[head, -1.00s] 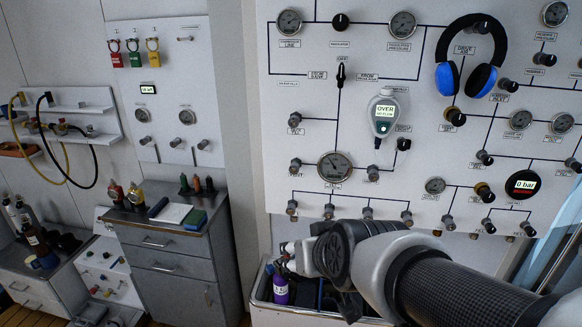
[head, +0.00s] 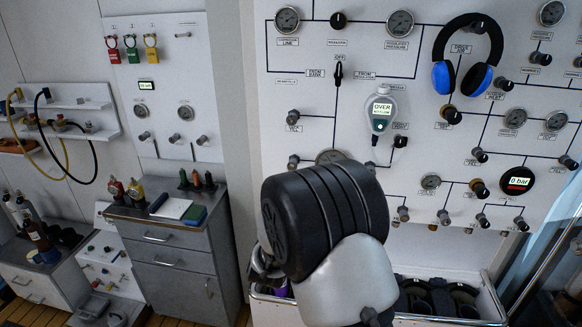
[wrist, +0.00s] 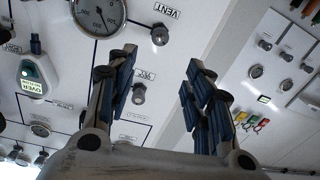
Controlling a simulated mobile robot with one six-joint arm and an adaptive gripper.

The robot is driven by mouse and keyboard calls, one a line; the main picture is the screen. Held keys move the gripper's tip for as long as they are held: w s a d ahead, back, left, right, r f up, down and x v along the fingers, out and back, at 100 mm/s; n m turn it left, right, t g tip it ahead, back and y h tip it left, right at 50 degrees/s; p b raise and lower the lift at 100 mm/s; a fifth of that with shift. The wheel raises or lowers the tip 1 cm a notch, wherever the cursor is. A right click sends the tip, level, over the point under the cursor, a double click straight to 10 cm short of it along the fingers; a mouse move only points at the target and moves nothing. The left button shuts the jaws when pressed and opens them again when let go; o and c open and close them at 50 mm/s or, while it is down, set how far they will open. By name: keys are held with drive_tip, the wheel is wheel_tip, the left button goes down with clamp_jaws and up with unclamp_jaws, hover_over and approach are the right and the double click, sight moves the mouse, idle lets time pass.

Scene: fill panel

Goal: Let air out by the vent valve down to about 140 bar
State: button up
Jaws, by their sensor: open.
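The vent valve (wrist: 160,34), a small dark knob beside its VENT label (wrist: 167,12), shows at the top of the wrist view. It also shows in the head view (head: 293,161), left of the round gauge (head: 330,157), which my arm partly covers. In the wrist view the gauge (wrist: 98,12) is cut by the top edge; its reading is too small to tell. My gripper (wrist: 160,75) is open and empty, its blue-padded fingers spread either side of clear view. The vent valve lies beyond the fingertips, apart from them. My arm hides most of the gripper in the head view.
Another valve (wrist: 138,93) stands close to the left finger in the wrist view. A green-and-white meter (head: 381,112) and blue headphones (head: 467,55) hang on the panel. A trough (head: 490,300) lies below the panel, and a grey cabinet (head: 165,255) stands left.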

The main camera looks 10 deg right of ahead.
sight(292, 166)
drive_tip(key=x, duration=1.5)
drive_tip(key=shift+w+d+b, duration=0.15)
drive_tip(key=shift+w+b, duration=0.2)
drive_tip(key=shift+w, duration=0.05)
drive_tip(key=shift+c, duration=0.2)
drive_tip(key=c, duration=1)
drive_tip(key=shift+n+p, duration=0.45)
drive_tip(key=shift+n, duration=0.95)
drive_tip(key=o, duration=1)
drive_tip(key=shift+o, duration=0.2)
drive_tip(key=shift+s, duration=0.1)
drive_tip(key=v, duration=1.2)
